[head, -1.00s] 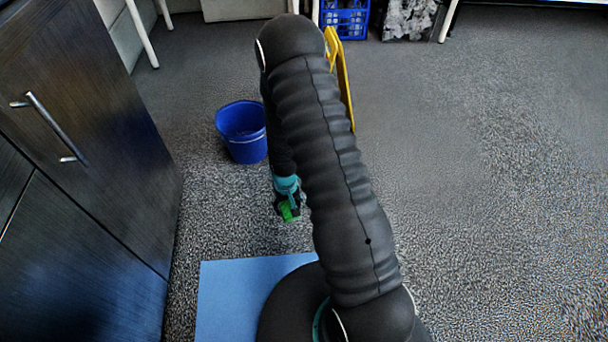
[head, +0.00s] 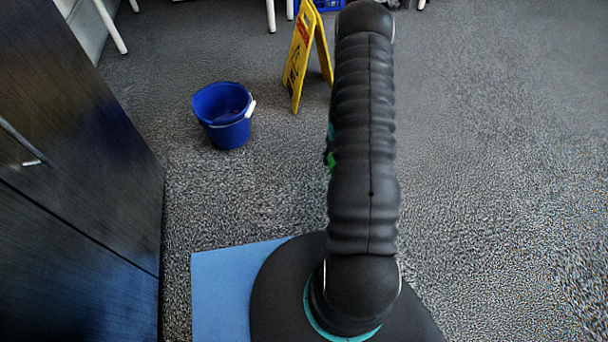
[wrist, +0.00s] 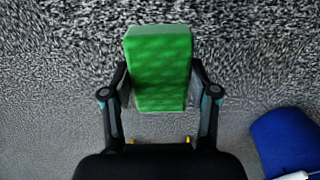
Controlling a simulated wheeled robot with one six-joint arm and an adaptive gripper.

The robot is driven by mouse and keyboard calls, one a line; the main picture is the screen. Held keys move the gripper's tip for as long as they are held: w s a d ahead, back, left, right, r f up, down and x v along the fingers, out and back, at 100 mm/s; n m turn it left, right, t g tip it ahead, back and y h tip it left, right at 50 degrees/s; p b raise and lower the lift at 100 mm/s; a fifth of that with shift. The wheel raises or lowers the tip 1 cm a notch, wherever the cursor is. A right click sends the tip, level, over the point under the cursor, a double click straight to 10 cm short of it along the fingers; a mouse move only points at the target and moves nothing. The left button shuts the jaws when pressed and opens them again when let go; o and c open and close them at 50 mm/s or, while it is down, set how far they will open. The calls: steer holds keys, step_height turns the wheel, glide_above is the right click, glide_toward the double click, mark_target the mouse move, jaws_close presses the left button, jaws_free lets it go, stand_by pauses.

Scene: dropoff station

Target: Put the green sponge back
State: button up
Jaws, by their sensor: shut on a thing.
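The green sponge (wrist: 160,70) is a bright green block between the two fingers of my gripper (wrist: 160,95) in the wrist view. The fingers are shut on its sides, and it is held above the grey carpet. In the head view only a small green bit of the sponge (head: 331,161) shows at the left edge of my arm; my arm hides the rest of it and most of the gripper. A blue bucket (head: 226,130) with a white handle stands on the carpet, left of my arm. The bucket also shows in part at the lower right of the wrist view (wrist: 283,140).
A yellow floor sign (head: 299,62) stands behind the bucket, beside my arm. A dark cabinet (head: 70,180) fills the left side. A blue crate (head: 327,5) and white legs are at the far edge. The carpet on the right is clear.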

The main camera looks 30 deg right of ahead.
glide_above(304, 176)
step_height(304, 176, down, 7)
steer(key=shift+r, duration=0.1)
steer(key=shift+f, duration=2.05)
steer(key=shift+b, duration=0.3)
steer(key=shift+f, duration=0.25)
steer(key=o, duration=1)
steer(key=shift+r, duration=0.1)
